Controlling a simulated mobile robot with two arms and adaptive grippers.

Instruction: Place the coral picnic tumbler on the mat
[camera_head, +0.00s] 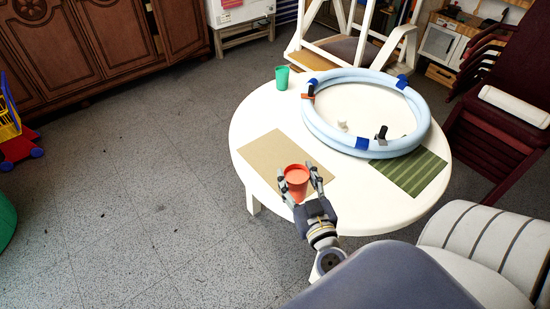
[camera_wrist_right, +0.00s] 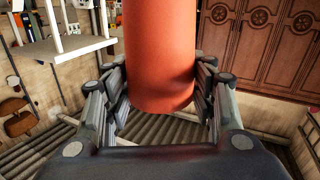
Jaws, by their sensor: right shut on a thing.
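The coral tumbler (camera_head: 296,178) is upright between the fingers of my right gripper (camera_head: 302,183) in the head view. The gripper is shut on it from the table's near side. The tumbler also fills the middle of the right wrist view (camera_wrist_right: 159,60), with the fingers of the right gripper (camera_wrist_right: 160,95) on both sides. In the head view it overlaps the near right part of a plain tan mat (camera_head: 268,158); I cannot tell its height above it. A green striped mat (camera_head: 415,174) lies on the right of the table. My left gripper is not in view.
The round white table (camera_head: 345,205) holds a pale blue ring (camera_head: 318,125) with blue bands, with small items inside it. A green cup (camera_head: 282,78) stands at the back left edge. Dark red chairs (camera_head: 500,130) stand to the right. Floor on the left is mostly clear.

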